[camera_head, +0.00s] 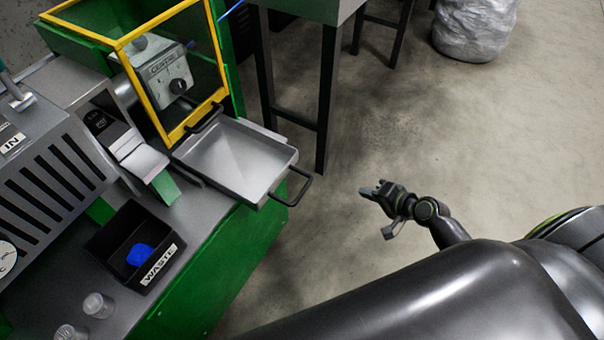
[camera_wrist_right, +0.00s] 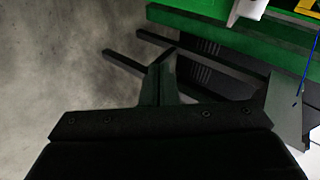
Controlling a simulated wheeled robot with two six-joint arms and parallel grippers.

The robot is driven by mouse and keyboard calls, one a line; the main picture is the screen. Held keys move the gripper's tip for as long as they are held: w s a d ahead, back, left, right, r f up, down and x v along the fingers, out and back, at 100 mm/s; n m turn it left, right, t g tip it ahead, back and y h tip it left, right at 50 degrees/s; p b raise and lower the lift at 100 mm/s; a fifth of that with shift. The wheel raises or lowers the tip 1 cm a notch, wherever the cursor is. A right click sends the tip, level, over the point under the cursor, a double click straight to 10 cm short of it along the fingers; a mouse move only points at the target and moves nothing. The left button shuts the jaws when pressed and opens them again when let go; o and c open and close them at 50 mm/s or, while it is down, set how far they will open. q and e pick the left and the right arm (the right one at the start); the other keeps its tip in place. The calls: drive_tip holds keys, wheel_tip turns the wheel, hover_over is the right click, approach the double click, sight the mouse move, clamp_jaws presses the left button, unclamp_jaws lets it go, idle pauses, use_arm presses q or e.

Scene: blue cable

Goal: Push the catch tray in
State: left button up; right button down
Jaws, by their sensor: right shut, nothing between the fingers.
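The catch tray (camera_head: 237,160) is a shallow grey metal tray sticking out from under the yellow-framed guard in the head view. A dark bar handle (camera_head: 299,187) is on its outer right side. My right gripper (camera_head: 372,190) is to the right of the handle, apart from it, over the floor. It is shut and empty. In the right wrist view its closed fingers (camera_wrist_right: 163,75) show in front of floor and green machine parts. My left gripper is not in view.
The yellow-framed guard (camera_head: 120,45) stands behind the tray. A black WASTE bin (camera_head: 119,226) holding something blue, and clear cups (camera_head: 98,305), are on the bench at left. A dark-legged table (camera_head: 324,100) stands behind. The floor (camera_head: 400,140) on the right is open.

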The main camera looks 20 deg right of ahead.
drive_tip(key=w+a+r+t+y+b, duration=0.1)
drive_tip(key=a+r+y+b, duration=0.25)
drive_tip(key=a+r, duration=0.4)
drive_tip(key=y+p, duration=0.1)
drive_tip(key=p, duration=0.1)
approach(291, 159)
drive_tip(key=x, duration=0.5)
drive_tip(key=shift+w+f, duration=0.15)
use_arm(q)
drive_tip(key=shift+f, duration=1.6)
use_arm(e)
drive_tip(key=shift+w+a, duration=0.35)
drive_tip(key=shift+w, duration=0.05)
